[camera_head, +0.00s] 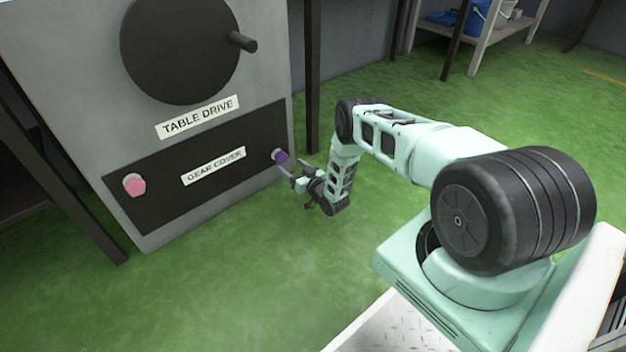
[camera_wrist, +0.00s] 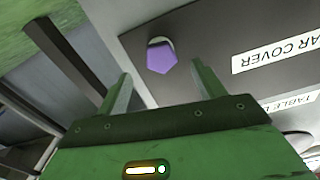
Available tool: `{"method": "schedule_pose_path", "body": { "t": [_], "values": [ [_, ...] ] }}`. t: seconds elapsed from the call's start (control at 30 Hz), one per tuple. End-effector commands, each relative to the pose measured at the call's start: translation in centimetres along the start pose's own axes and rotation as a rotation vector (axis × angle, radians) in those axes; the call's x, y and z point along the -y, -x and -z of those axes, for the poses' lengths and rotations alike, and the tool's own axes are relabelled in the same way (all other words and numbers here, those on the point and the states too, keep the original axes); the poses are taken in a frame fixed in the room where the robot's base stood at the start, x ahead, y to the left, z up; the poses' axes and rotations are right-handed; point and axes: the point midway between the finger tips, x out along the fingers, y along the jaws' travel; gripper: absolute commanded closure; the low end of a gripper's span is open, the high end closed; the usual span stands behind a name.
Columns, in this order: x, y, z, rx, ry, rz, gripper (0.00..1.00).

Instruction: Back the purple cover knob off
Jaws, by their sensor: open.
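The purple cover knob (camera_head: 281,157) sits at the right end of the dark gear cover panel (camera_head: 160,200) on the grey cabinet. In the wrist view the purple knob (camera_wrist: 161,57) is a five-sided head in front of a pale round base, above the gap between my fingers. My gripper (camera_head: 286,171) is open beside the knob in the head view, and its two fingers also show in the wrist view (camera_wrist: 160,88). Nothing is between the fingers, and they look short of the knob. I cannot tell the exact distance.
A pink knob (camera_head: 134,185) is at the panel's left end. A black wheel with a handle (camera_head: 243,41) is above, over the TABLE DRIVE label (camera_head: 198,117). A dark post (camera_head: 313,80) stands right of the cabinet. The green floor in front is clear.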

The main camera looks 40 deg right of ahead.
Motion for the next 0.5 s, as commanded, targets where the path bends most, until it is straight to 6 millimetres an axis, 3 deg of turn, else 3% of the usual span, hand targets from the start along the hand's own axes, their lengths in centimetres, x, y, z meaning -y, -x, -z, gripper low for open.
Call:
{"method": "schedule_pose_path", "body": {
  "t": [0.3,0.5],
  "values": [
    [0.1,7.7,0.5,0.003,-0.002,-0.002,0.31],
    [0.0,11.1,0.2,0.002,-0.001,-0.002,0.31]
  ]
}}
